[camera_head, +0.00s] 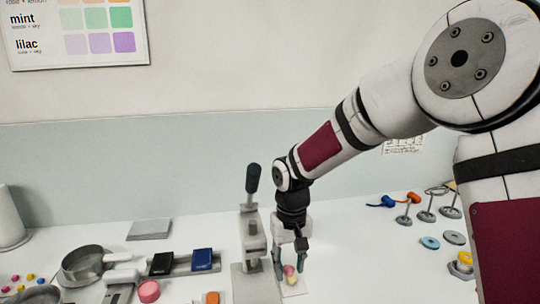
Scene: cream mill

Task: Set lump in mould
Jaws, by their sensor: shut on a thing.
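My gripper (289,268) points down beside the lever press, with its fingers shut on a small pink and yellow lump (289,271). The lump is low, over a pale flat piece (294,289) on the table. I cannot tell whether it touches that piece. The grey press (251,246) with a black-knobbed lever (253,178) stands just left of my gripper. No mould can be made out for certain; the pale piece is too small in view to identify.
A grey pan (83,264), black and blue blocks (203,259) on a rack, a pink round piece (149,291) and an orange piece (211,298) lie left. Metal stamps (427,212) and coloured rings (429,243) stand right. The table between the press and the rings is mostly clear.

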